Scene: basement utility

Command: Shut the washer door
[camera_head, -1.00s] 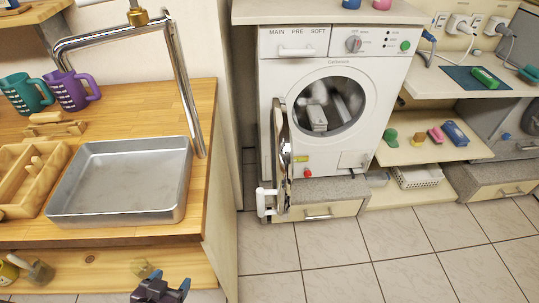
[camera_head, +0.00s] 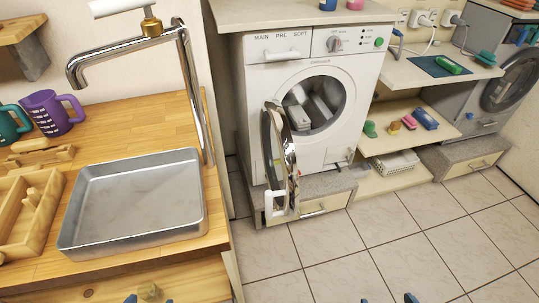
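The white washer (camera_head: 308,146) stands beyond the wooden counter, with a round dark opening (camera_head: 312,103) and grey items inside. Its round door (camera_head: 280,155) is open, hinged at the left of the opening and seen nearly edge-on, jutting toward me. A white handle (camera_head: 275,204) shows at the door's lower edge. My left gripper (camera_head: 149,299) shows only as blue fingertips at the bottom edge, spread apart on either side of a wooden knob. My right gripper (camera_head: 388,299) shows two separated blue fingertips at the bottom edge, over the tiles. Both are far from the door.
The wooden counter (camera_head: 125,140) at left carries a metal tray (camera_head: 135,203), a faucet (camera_head: 185,90) and mugs. Open shelves (camera_head: 410,138) and a second, grey machine (camera_head: 490,105) stand right of the washer. The tiled floor (camera_head: 370,245) before the washer is clear.

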